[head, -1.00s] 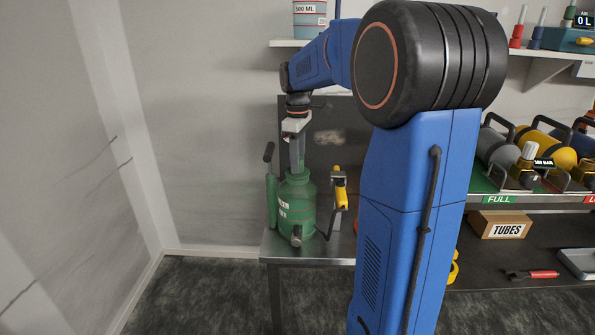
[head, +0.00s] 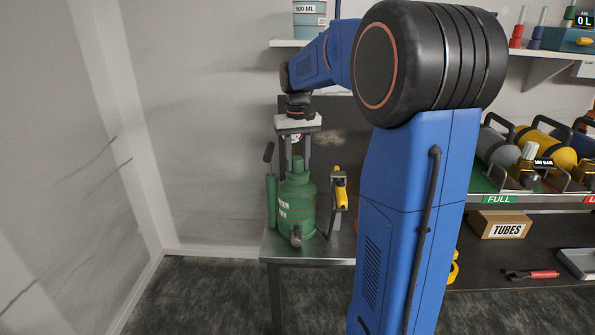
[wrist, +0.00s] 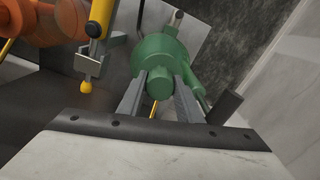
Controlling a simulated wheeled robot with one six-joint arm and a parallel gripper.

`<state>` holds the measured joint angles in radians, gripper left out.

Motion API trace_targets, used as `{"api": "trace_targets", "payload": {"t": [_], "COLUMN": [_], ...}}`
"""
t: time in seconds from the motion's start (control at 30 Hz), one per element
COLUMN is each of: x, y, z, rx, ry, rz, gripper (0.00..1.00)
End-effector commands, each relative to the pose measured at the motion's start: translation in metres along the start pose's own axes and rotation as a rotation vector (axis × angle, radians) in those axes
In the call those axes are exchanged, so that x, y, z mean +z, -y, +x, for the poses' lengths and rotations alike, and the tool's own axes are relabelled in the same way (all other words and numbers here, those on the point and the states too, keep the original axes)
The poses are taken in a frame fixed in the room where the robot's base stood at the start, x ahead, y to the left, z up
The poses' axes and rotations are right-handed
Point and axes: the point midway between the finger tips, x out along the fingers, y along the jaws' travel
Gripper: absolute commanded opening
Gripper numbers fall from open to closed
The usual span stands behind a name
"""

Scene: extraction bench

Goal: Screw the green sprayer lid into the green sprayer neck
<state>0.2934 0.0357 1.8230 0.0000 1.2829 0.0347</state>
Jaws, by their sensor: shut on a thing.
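The green sprayer (head: 296,207) stands upright on the metal bench, with white lettering on its side. The green lid (head: 297,165) is upright at the top of the sprayer, over the neck; how deep it sits cannot be told, and the neck is mostly hidden. My gripper (head: 296,160) points straight down above the sprayer, one finger on each side of the lid. In the wrist view the fingers are shut on the round lid (wrist: 159,84), with the sprayer's green body (wrist: 160,52) just beyond it.
A green pump tube with a black handle (head: 271,200) stands at the sprayer's left. A yellow-handled wand (head: 341,190) hangs at its right. A dark panel stands behind. Right of my arm are gas cylinders (head: 555,152) on a shelf and a tubes box (head: 500,225).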

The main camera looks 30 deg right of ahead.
Motion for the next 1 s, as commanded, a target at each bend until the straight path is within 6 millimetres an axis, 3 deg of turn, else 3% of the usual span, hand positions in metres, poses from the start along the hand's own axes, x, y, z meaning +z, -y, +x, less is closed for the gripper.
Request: {"api": "trace_targets", "payload": {"t": [1.0], "x": [-0.0002], "y": [-0.0001], "z": [0.0007], "rx": [0.000], "ry": [0.000], "rz": [1.012], "gripper": [0.05]}}
